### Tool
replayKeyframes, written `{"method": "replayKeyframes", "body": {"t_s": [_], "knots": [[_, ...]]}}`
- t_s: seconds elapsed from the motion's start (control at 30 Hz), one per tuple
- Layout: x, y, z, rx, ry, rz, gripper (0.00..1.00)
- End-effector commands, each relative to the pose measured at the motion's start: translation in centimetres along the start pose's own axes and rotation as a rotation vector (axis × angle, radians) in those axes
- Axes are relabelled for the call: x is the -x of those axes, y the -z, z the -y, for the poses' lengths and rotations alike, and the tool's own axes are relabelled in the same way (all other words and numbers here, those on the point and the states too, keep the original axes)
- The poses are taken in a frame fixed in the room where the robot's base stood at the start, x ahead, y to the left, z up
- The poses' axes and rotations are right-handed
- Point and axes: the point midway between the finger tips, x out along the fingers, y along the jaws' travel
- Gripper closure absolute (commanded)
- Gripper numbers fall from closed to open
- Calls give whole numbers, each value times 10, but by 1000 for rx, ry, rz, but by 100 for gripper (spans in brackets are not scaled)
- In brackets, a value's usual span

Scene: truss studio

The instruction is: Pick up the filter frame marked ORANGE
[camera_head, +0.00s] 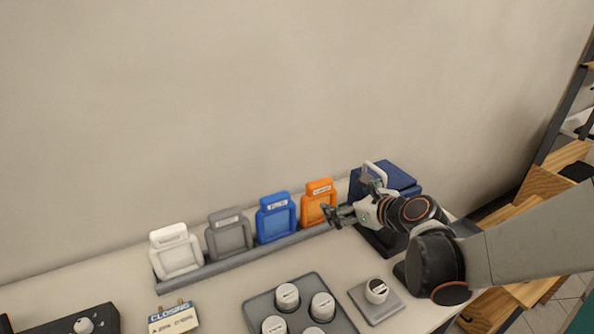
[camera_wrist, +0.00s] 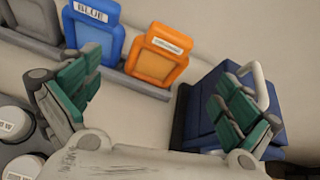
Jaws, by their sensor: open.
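The orange filter frame (camera_head: 318,203) stands upright in a grey rack (camera_head: 215,268), at the right end of a row, with a white label near its top. In the wrist view the orange frame (camera_wrist: 157,64) shows ahead of my gripper, between and beyond the fingers. My gripper (camera_head: 334,212) is in front of the orange frame's lower right side in the head view. In the wrist view my gripper (camera_wrist: 155,100) has its green-padded fingers spread wide with nothing between them. I cannot tell the exact gap to the frame.
A blue frame (camera_head: 276,217), a grey frame (camera_head: 228,234) and a white frame (camera_head: 175,251) stand left along the rack. A dark blue box (camera_head: 397,178) with a handle is close on the right. A tray (camera_head: 262,300) of white-topped cylinders sits in front.

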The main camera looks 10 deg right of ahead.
Motion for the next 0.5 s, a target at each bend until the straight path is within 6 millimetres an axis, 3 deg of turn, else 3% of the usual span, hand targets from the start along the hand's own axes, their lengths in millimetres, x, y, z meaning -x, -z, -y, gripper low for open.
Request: {"method": "replayKeyframes", "body": {"t_s": [0.1,0.27,0.5], "knots": [[-1,10,7,-137,9,42,2],[-6,14,10,-203,8,64,2],[-49,12,9,-201,7,64,2]]}}
